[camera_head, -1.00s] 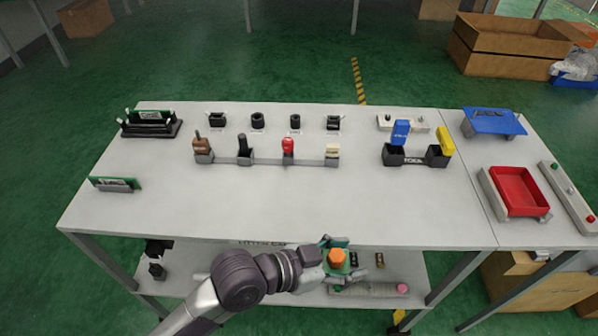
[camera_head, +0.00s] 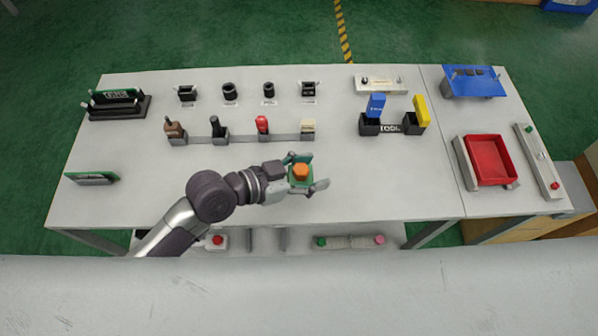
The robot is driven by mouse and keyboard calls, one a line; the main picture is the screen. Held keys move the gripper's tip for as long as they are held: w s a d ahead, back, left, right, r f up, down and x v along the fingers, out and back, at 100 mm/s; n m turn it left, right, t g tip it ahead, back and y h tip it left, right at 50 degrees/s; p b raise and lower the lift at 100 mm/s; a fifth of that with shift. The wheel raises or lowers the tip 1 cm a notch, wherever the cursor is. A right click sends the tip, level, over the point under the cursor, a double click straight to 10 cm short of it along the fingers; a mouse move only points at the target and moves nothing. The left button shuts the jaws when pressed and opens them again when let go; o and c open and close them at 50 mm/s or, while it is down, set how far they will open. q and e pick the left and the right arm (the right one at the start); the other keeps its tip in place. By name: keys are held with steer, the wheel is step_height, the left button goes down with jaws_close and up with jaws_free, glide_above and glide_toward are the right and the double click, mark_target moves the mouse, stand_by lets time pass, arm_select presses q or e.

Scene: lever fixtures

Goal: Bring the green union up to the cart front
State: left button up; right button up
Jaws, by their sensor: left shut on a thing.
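My left gripper (camera_head: 305,175) is shut on a green piece with an orange hexagonal top, which looks like the green union (camera_head: 300,174). The fingers are at its far and near right sides. In the picture it lies over the front middle of the white cart top (camera_head: 380,190), in front of the row of small tools. I cannot tell whether it touches the top or is held above it. My right gripper is not in view.
A tool rail (camera_head: 240,137) with several holders stands behind the gripper. A green board (camera_head: 92,178) is at the left. The front strip of the top is mostly clear.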

arm_select(q)
steer(key=shift+w+a+f, duration=0.85)
steer(key=shift+w+f, duration=0.05)
steer(key=shift+w, duration=0.15)
steer(key=shift+f, duration=1.9)
steer(key=shift+f, duration=0.15)
steer(key=o, duration=1.2)
